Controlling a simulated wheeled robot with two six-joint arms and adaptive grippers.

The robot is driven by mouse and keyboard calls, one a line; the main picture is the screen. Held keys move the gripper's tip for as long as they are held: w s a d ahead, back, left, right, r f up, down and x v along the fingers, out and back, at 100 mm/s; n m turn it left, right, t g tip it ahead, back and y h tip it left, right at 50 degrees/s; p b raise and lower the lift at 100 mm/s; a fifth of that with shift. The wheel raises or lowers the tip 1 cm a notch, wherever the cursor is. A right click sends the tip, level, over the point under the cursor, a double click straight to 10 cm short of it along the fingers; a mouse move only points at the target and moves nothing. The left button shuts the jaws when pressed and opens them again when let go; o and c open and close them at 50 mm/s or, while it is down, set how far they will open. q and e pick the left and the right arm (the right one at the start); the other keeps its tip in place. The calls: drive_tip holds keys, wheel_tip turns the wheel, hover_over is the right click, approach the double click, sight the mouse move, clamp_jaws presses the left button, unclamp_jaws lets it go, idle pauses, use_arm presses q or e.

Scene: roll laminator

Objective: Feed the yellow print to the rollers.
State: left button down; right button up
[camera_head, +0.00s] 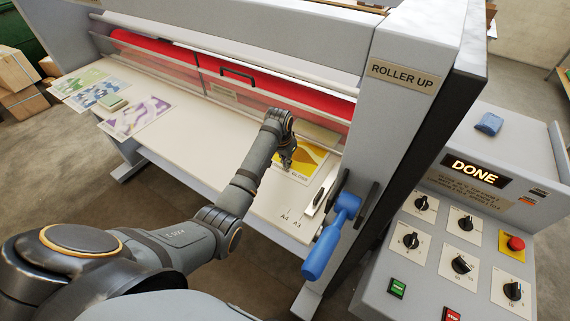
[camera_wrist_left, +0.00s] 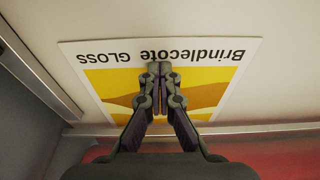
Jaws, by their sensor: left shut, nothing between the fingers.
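The yellow print (camera_head: 310,158) lies flat at the right end of the cream feed table (camera_head: 210,150), close to the red roller (camera_head: 285,88). In the left wrist view the print (camera_wrist_left: 210,78) has a white border reading "Brindlecote GLOSS", upside down there. My left gripper (camera_head: 287,165) is over the print, its fingers (camera_wrist_left: 161,70) closed together with nothing between them. I cannot tell whether the fingertips touch the paper. The gripper hides the middle of the print. My right gripper is not in view.
Purple (camera_head: 137,115) and green-blue prints (camera_head: 98,92) lie at the table's left. A clear guard with a black handle (camera_head: 237,73) fronts the roller. The control panel display (camera_head: 474,172) reads "DONE".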

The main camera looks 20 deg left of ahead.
sight(293, 159)
use_arm(q)
drive_tip(key=shift+w+d+f+b, duration=0.1)
drive_tip(key=shift+w+b, duration=0.1)
drive_tip(key=shift+w, duration=0.3)
drive_tip(key=shift+w+f+b, duration=0.1)
drive_tip(key=shift+w+b, duration=0.05)
drive_tip(key=shift+w, duration=0.65)
drive_tip(key=shift+w+d+r, duration=0.1)
drive_tip(key=shift+w, duration=0.05)
drive_tip(key=shift+w, duration=0.15)
drive_tip(key=shift+w, duration=0.3)
drive_tip(key=shift+w+d+p, duration=0.1)
drive_tip(key=shift+p, duration=0.2)
